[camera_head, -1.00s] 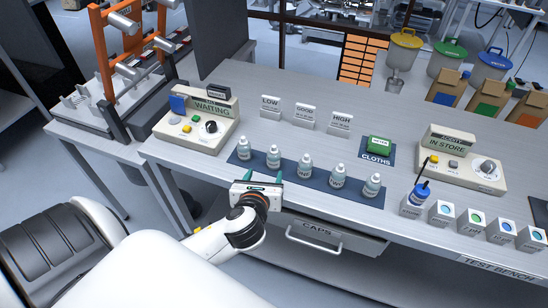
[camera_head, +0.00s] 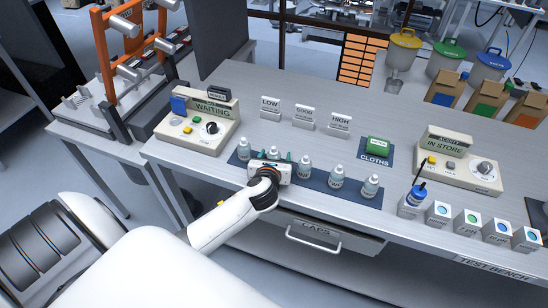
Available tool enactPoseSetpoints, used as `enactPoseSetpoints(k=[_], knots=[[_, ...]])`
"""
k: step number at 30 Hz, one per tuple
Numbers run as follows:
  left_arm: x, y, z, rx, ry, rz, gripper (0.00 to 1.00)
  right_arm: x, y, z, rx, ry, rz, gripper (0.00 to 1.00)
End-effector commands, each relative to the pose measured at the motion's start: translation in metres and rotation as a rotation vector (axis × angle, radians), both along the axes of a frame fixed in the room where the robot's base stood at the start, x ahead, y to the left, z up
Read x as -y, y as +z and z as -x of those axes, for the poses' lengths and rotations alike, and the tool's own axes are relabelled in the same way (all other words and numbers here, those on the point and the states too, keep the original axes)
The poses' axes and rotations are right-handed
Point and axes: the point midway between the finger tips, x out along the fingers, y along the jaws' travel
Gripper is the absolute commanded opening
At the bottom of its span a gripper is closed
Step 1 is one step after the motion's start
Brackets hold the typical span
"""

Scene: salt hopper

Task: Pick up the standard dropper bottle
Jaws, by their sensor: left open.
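Several white dropper bottles stand upright in a row on a dark blue mat (camera_head: 318,182) along the front of the bench. They are the leftmost bottle (camera_head: 244,149), the second (camera_head: 273,152), the middle one (camera_head: 305,167), another (camera_head: 337,177) and the rightmost (camera_head: 371,186). Their labels are too small to read, so I cannot tell which is the standard. My left gripper (camera_head: 276,156) is open at the second bottle, its green fingertips showing on either side of it. The gripper body hides that bottle's lower part. My right gripper is not in view.
Signs LOW (camera_head: 270,108), GOOD (camera_head: 304,117) and HIGH (camera_head: 340,125) stand behind the row. A WAITING console (camera_head: 198,122) is left, an IN STORE console (camera_head: 455,165) right. A CAPS drawer (camera_head: 322,232) is below.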

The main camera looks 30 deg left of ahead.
Motion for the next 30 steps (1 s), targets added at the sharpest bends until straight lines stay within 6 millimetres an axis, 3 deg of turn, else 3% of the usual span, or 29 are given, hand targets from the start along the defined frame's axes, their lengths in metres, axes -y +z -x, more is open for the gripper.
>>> enactPoseSetpoints(k=[9, 18, 26, 30], knots=[[-0.002, -0.002, -0.004, 0.000, -0.001, 0.000, 0.59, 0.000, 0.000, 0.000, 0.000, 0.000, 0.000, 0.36], [-0.002, -0.002, -0.004, 0.000, -0.001, 0.000, 0.13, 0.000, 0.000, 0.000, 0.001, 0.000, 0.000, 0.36], [-0.002, 0.001, -0.004, 0.001, -0.001, 0.000, 0.13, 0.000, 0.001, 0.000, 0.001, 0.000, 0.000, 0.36], [-0.002, 0.020, -0.005, 0.004, -0.001, -0.003, 0.13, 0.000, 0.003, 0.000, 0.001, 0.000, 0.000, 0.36]])
